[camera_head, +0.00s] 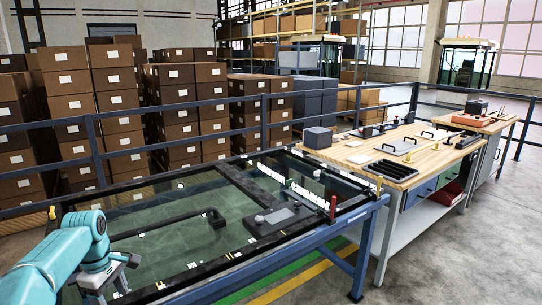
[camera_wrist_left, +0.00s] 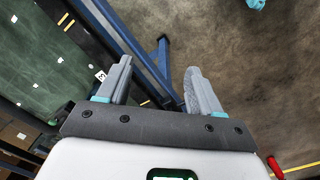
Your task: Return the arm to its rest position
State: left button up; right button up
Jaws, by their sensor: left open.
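My left arm, teal and white, comes in at the lower left of the head view. Its gripper (camera_head: 112,287) is partly in view there, beside the near left corner of the glass-topped frame (camera_head: 150,275). In the left wrist view the two grey fingers of my left gripper (camera_wrist_left: 155,88) stand well apart with nothing between them. Behind them are the grey floor and a blue frame leg (camera_wrist_left: 158,60). My right gripper is in neither view.
A red-handled lever (camera_head: 332,208) stands at the frame's right edge. A wooden workbench (camera_head: 375,153) with a grey box (camera_head: 318,137) and tools stands to the right. Blue railings (camera_head: 100,160) and stacked brown cartons (camera_head: 190,100) lie behind. The floor at the right is open.

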pick_arm(q)
jog(key=s+d+f+m+h, duration=0.15)
jog(key=d+f+m, duration=0.25)
jog(key=d+f, duration=0.6)
jog(key=s+d+f+m+h, duration=0.1)
jog(key=s+d+f+m, duration=0.3)
jog(key=d+f, duration=0.65)
jog(key=s+d+f+m, duration=0.2)
jog(key=s+d, duration=0.1)
jog(key=s, duration=0.4)
jog(key=s+d+f+m, duration=0.2)
jog(key=s+d+f, duration=0.1)
jog(key=s, duration=0.4)
jog(key=s+d+f+m+h, duration=0.1)
jog(key=s+d+f+m, duration=0.2)
jog(key=s, duration=0.4)
jog(key=shift+d+f, duration=0.2)
jog(key=shift+d, duration=0.35)
